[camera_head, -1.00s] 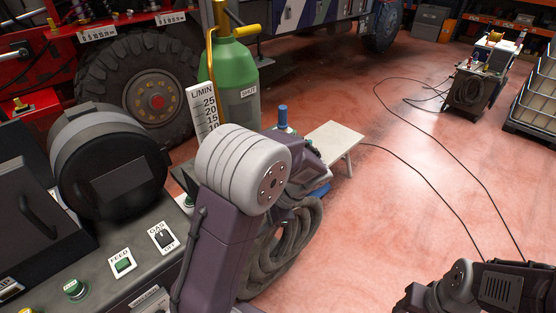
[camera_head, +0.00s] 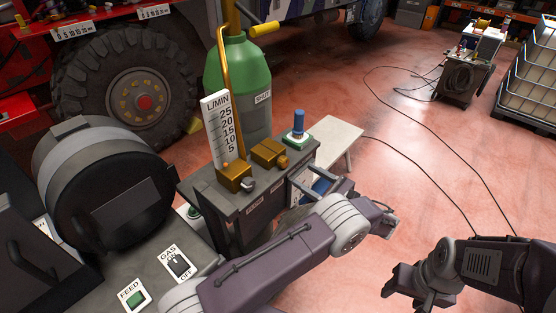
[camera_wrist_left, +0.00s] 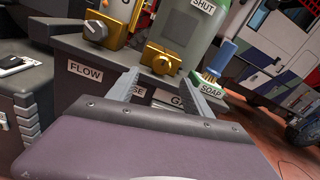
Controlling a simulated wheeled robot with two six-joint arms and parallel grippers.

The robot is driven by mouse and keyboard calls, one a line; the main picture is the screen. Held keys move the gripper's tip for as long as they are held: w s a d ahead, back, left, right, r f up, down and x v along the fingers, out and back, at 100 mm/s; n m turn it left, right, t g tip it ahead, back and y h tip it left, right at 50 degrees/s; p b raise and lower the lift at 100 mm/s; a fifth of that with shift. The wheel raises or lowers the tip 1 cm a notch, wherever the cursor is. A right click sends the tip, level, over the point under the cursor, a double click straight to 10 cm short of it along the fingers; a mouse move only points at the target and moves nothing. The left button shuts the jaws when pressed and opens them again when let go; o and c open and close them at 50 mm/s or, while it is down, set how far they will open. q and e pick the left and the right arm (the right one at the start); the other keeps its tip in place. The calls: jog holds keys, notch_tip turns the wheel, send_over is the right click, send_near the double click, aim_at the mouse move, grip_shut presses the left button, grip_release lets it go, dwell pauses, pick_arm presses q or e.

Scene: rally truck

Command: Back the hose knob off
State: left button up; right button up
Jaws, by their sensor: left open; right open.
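The hose knob, a brass knob (camera_wrist_left: 164,65) on a brass block, sits above a partly hidden label ending in "SE" in the left wrist view. In the head view the knob (camera_head: 283,161) is at the right end of the brass block on the dark cabinet. My left gripper (camera_head: 304,176) is open in front of the cabinet. In the left wrist view its fingers (camera_wrist_left: 160,82) point toward the knob, one on each side of it in the picture. I cannot tell any contact. My right gripper (camera_head: 408,289) is open and empty over the floor at lower right.
A flow block with a grey knob (camera_wrist_left: 95,32) stands left of the hose block. The green cylinder (camera_head: 238,75) and flow scale (camera_head: 220,128) are behind. Floor at right is mostly clear, with cables.

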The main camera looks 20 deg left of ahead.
aim_at(286, 164)
pick_arm(q)
jog(key=p+x, duration=0.3)
jog(key=x, duration=0.5)
jog(key=shift+w+a+p, duration=0.25)
jog(key=shift+a+p, duration=0.05)
jog(key=shift+p, duration=0.1)
jog(key=shift+d, duration=0.1)
jog(key=shift+s+d+r, duration=0.1)
jog(key=shift+d, duration=0.25)
jog(key=shift+a, duration=0.25)
jog(key=c, duration=0.7)
grip_shut()
jog(key=shift+f+n+b, duration=0.35)
jog(key=shift+n+b, duration=0.25)
jog(key=shift+b, duration=0.3)
jog(key=shift+r, duration=0.25)
pick_arm(e)
jog(key=shift+d+r, duration=0.2)
jog(key=shift+r, duration=0.4)
jog(key=shift+d+r, duration=0.2)
jog(key=shift+r, duration=0.35)
